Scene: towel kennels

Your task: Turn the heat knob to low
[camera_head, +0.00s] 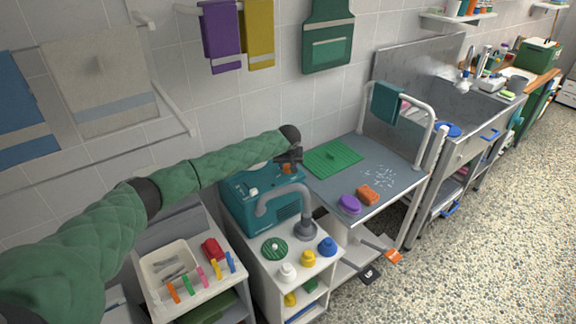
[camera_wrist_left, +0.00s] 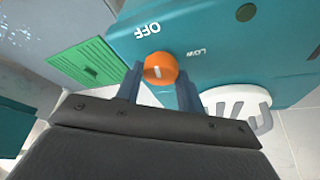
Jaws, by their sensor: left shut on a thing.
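The heat knob (camera_wrist_left: 160,68) is a small orange dial with a pale mark, on the teal dryer body (camera_wrist_left: 240,45). The white words OFF and LOW are printed near it. The mark shows on the knob's face, but I cannot tell which setting it points to. My left gripper (camera_wrist_left: 160,82) is shut on the knob, with one dark finger on each side. In the head view the teal dryer (camera_head: 286,211) stands on a white cart, and my left gripper (camera_head: 296,156) reaches its far upper edge. My right gripper is not in view.
A grey hose (camera_head: 268,203) curves in front of the dryer. The grooming table (camera_head: 335,195) to the right holds a green mat (camera_head: 332,157), a purple brush (camera_head: 350,204) and an orange sponge (camera_head: 367,195).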

